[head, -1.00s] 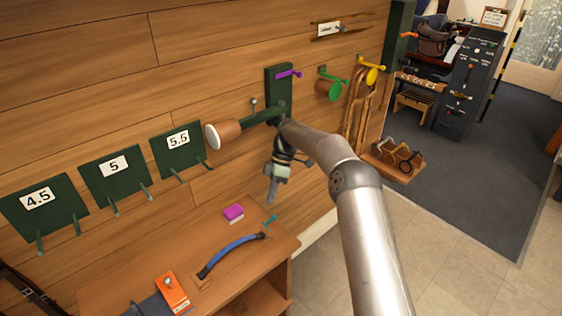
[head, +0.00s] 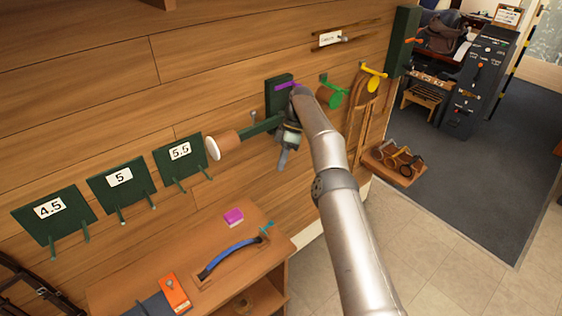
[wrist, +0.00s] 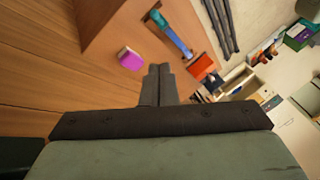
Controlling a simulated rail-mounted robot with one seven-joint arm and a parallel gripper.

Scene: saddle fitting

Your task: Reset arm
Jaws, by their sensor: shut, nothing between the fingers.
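My gripper (head: 282,160) hangs pointing down beside the wooden wall in the head view, just right of the saddle rack's green arm (head: 262,127). In the wrist view its two fingers (wrist: 158,72) are together with nothing between them. The gripper is above the wooden bench (head: 135,283) and apart from it. My arm runs up from the bottom right of the head view and covers part of the wall behind it.
On the bench are a magenta block (head: 233,217), a blue curved strap (head: 231,259) and an orange box (head: 175,293). Green plates (head: 121,186) with pegs line the wall. Purple (head: 287,86), green (head: 334,96) and yellow (head: 372,82) hooks are beside my arm.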

